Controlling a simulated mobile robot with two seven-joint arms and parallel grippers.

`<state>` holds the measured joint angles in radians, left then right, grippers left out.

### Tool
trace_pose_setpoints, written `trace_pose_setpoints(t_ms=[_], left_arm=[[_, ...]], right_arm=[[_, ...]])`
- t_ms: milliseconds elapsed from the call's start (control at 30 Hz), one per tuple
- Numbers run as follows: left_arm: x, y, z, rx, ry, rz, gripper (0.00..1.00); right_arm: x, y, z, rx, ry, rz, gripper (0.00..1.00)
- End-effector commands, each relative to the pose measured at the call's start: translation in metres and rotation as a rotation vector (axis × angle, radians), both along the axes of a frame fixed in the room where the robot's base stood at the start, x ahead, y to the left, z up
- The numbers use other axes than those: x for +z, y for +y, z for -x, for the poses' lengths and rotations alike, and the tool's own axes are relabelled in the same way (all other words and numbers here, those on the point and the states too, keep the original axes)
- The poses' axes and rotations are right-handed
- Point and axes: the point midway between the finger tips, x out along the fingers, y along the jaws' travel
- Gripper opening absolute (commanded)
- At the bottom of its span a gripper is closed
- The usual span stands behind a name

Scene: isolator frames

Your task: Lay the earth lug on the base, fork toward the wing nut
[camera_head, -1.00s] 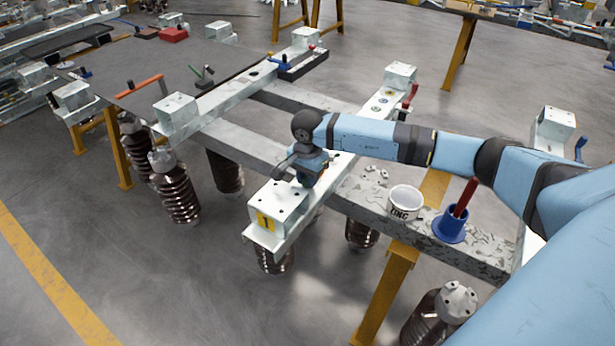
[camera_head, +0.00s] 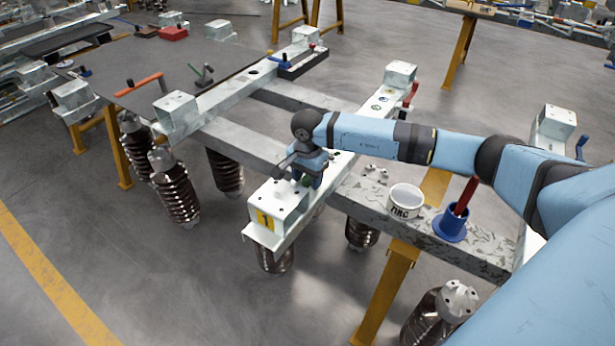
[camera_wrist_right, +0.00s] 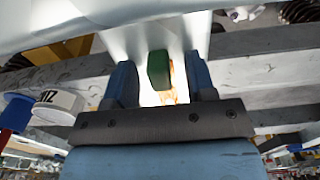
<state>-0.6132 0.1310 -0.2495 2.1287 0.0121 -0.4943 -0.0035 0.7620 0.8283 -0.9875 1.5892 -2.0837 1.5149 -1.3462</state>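My right gripper (camera_head: 304,176) is over the near white steel base (camera_head: 262,239), beside its raised box block (camera_head: 279,202). In the right wrist view its two blue fingers (camera_wrist_right: 158,68) stand apart. A green piece (camera_wrist_right: 158,70) with a copper-orange part (camera_wrist_right: 170,96) shows between them, with a gap on each side. It looks like the earth lug, but its fork cannot be made out. In the head view only a small green spot (camera_head: 305,181) shows at the fingers. I cannot make out the wing nut. My left gripper is not in view.
A white lettered tub (camera_head: 405,201) and a blue holder (camera_head: 450,225) with a red-handled tool (camera_head: 465,196) stand on the grey beam to the right. Small metal parts (camera_head: 376,171) lie near the tub. Brown ribbed insulators (camera_head: 175,188) hang below the frames.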

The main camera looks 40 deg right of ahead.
Motion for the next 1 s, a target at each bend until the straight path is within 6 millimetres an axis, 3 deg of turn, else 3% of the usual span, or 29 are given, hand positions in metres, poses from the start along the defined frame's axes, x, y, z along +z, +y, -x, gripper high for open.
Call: trace_pose_setpoints(t_ms=[267, 700, 1000], left_arm=[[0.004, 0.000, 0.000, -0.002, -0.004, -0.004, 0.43], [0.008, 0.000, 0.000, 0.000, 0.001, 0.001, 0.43], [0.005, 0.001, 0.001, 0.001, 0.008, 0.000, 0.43]], right_arm=[[0.009, 0.000, -0.001, 0.000, -0.002, 0.000, 0.51], [0.104, 0.000, -0.001, 0.001, -0.004, 0.001, 0.51], [0.136, 0.000, 0.000, 0.000, 0.000, 0.000, 0.51]])
